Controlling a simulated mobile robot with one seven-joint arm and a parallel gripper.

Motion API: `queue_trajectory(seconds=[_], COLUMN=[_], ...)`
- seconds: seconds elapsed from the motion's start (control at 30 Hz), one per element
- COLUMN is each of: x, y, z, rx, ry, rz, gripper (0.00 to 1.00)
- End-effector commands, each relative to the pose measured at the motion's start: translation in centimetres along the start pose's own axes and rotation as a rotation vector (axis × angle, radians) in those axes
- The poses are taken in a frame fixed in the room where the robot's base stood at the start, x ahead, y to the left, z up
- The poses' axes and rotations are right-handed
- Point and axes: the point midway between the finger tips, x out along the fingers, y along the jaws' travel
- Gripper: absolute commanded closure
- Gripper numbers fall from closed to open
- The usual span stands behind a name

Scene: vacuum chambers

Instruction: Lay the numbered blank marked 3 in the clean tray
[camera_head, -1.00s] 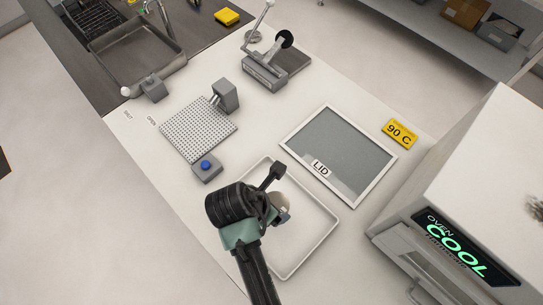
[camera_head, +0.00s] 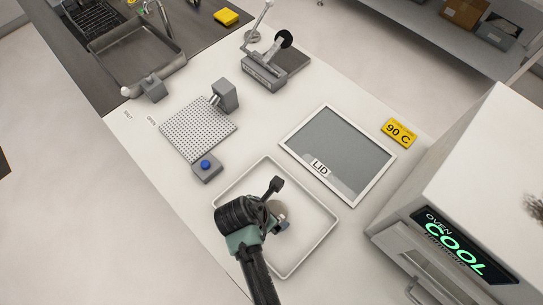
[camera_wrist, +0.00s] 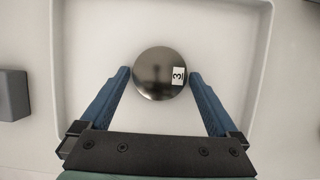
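The blank marked 3 (camera_wrist: 160,73) is a dark, shiny round disc with a white label. It appears to lie flat on the floor of the white tray (camera_head: 309,247), inside its rim. In the head view the blank (camera_head: 279,207) is partly hidden by my gripper (camera_head: 277,208). In the wrist view my gripper (camera_wrist: 160,76) is open, with its two blue fingers on either side of the blank's near half. A narrow gap shows between each fingertip and the disc.
A grey framed panel marked LID (camera_head: 340,150) lies beside the tray. The oven (camera_head: 455,235), reading COOL, stands at the right. A box with a blue button (camera_head: 207,167) and a perforated plate (camera_head: 198,129) are to the left.

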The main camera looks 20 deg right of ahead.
Motion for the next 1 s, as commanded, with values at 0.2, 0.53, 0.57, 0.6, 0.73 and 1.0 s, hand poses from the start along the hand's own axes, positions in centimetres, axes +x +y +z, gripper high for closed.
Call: queue_trajectory(seconds=[0.2, 0.53, 0.57, 0.6, 0.73, 1.0], x=[0.0, -3.5, -4.2, -5.1, -7.9, -11.7], y=[0.0, 0.1, 0.1, 0.1, 0.1, 0.1], z=[0.0, 0.1, 0.1, 0.1, 0.1, 0.1], rx=[0.0, -0.001, -0.001, -0.001, -0.001, -0.001], ry=[0.0, -0.001, -0.002, -0.002, -0.002, -0.001], rz=[0.0, 0.004, 0.004, 0.004, 0.004, 0.002], gripper=[0.0, 0.0, 0.0, 0.0, 0.0, 0.0])
